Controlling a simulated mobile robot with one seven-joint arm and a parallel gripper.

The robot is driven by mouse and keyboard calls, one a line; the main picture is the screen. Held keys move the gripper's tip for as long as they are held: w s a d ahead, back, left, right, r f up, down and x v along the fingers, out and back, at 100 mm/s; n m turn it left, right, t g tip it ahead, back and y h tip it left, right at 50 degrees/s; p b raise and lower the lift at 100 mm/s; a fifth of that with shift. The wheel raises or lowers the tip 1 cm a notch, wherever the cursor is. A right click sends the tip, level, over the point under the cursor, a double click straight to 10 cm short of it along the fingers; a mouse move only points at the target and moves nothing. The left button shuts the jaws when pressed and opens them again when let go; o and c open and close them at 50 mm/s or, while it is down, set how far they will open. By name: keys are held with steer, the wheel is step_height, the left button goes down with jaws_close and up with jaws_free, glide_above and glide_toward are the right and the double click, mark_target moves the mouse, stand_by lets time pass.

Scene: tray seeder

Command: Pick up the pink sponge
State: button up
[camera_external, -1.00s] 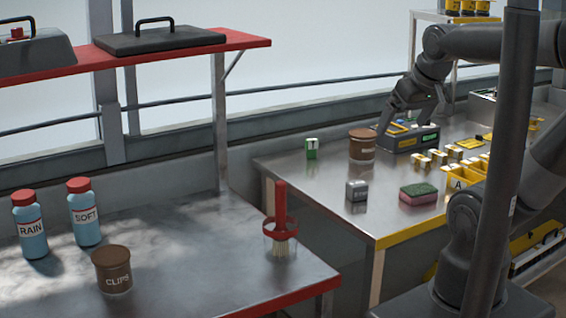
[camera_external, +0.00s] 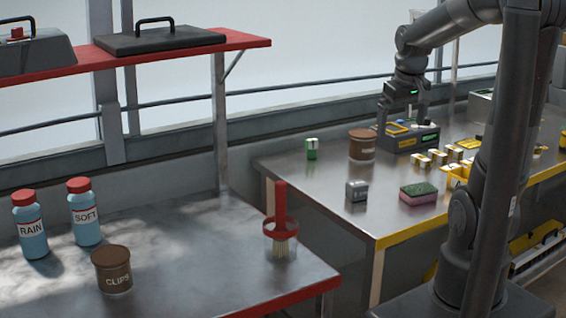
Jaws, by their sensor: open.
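The pink sponge (camera_external: 418,197) lies flat on the metal table at the right, near its yellow front edge. Its top is green and its sides are pink. My gripper (camera_external: 403,128) points down above the dark yellow-trimmed device at the back of this table, behind the sponge and well apart from it. Its jaws are open. From this angle I cannot tell whether the fingertips touch the device.
A grey cube (camera_external: 357,190) stands left of the sponge. A brown pot (camera_external: 362,144), a green box (camera_external: 311,148) and the dark device (camera_external: 420,138) stand farther back. Several small blocks (camera_external: 438,157) and a yellow bin (camera_external: 455,174) are right of them. Bare table lies around the sponge.

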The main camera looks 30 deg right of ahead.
steer(key=w+d+f+g+y, duration=0.1)
steer(key=w+d+f+g, duration=0.3)
steer(key=d+f, duration=0.8)
steer(key=t, duration=0.1)
glide_above(419, 188)
steer(key=shift+m, duration=0.4)
step_height(419, 188, down, 5)
steer(key=shift+w+r, duration=0.15)
steer(key=shift+r, duration=0.05)
steer(key=shift+s+f, duration=0.15)
steer(key=shift+f, duration=1.25)
steer(key=shift+s+f, duration=0.15)
steer(key=shift+f, duration=1.2)
steer(key=c, duration=0.8)
